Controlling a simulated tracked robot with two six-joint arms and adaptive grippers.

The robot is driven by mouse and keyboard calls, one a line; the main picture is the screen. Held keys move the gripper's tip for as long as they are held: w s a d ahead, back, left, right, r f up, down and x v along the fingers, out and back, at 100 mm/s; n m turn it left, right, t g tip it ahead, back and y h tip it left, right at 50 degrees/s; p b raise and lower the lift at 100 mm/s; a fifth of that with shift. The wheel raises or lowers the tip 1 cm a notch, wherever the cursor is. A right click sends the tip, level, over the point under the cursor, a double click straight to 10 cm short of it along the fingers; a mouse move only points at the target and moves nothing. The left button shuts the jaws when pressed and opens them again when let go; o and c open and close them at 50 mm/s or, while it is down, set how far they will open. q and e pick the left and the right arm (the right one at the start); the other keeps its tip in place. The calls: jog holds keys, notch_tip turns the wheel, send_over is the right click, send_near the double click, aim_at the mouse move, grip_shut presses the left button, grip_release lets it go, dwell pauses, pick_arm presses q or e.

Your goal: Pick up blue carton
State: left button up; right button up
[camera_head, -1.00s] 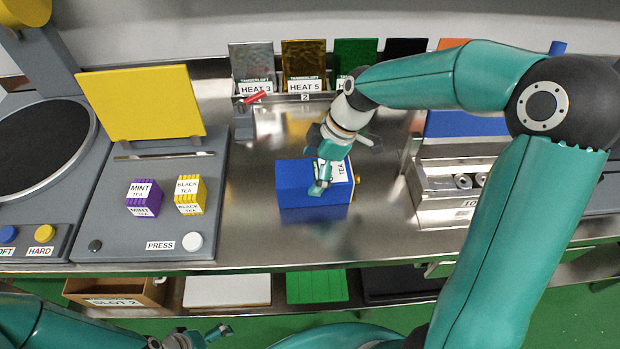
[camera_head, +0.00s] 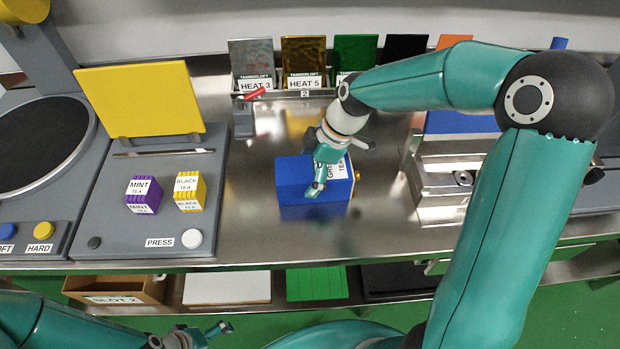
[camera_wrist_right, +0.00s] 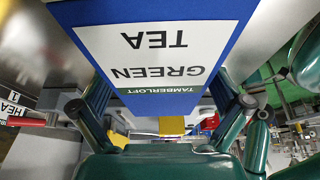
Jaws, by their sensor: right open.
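The blue carton (camera_head: 297,182) stands on the metal counter in the middle of the head view. Its white label reads "Tamberloft green tea" and fills much of the right wrist view (camera_wrist_right: 160,50). My right gripper (camera_head: 322,180) is at the carton, over its label side. In the wrist view its two fingers (camera_wrist_right: 165,108) are spread on either side of the carton's near end; whether they touch it I cannot tell. My left gripper (camera_head: 208,338) is low at the left, away from the carton, and its jaws are too small to judge.
A grey press panel (camera_head: 120,215) with purple mint (camera_head: 143,194) and yellow black-tea (camera_head: 190,191) boxes is to the left. A red-handled lever (camera_head: 244,115) stands behind the carton. A metal dispenser (camera_head: 435,190) is close on the right. Coloured sheets (camera_head: 303,62) line the back.

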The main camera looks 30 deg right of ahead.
jog(key=shift+f, duration=0.1)
jog(key=shift+c, duration=0.2)
jog(key=c, duration=1.1)
